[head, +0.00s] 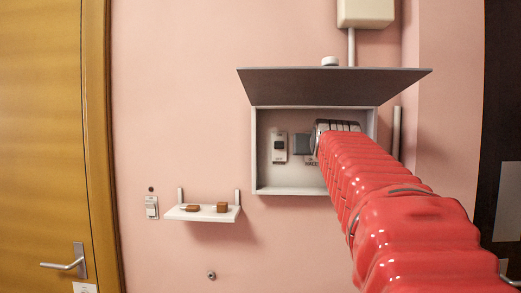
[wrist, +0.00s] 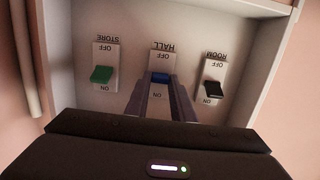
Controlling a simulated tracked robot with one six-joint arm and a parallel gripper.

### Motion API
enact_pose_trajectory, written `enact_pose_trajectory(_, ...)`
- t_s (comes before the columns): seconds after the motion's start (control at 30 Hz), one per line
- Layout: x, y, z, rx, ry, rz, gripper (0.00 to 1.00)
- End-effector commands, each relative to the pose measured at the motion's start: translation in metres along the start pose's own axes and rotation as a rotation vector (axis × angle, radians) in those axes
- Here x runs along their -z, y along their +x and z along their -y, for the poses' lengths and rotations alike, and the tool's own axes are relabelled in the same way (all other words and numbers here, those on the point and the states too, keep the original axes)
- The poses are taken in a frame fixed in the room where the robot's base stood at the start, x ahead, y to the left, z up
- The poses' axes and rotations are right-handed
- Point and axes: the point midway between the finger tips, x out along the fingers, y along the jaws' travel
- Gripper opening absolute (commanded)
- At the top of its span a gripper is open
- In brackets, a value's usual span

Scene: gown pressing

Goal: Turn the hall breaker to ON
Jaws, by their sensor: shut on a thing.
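The hall breaker is a white plate with a blue lever (wrist: 160,77) in the middle of the row in the wrist view, where the lettering is upside down. OFF is above the lever and ON below it in that picture. My gripper (wrist: 161,83) is shut on the blue lever, its two fingers covering the lever's sides. The lever stands between the two words; its exact setting is hard to tell. In the head view my gripper (head: 303,146) reaches into the open breaker box (head: 254,170) and hides the hall breaker.
The store breaker (wrist: 101,74) has a green lever, the room breaker (wrist: 212,88) a black one, close on either side. The box lid (head: 335,84) stands open above.

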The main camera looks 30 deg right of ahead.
Motion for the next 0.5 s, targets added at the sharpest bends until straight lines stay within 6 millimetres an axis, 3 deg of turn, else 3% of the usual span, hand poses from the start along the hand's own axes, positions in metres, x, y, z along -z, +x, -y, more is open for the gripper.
enact_pose_trajectory(0.5, 0.0029, 0.0006, -0.0009, -0.005, 0.0, 0.134, 0.0)
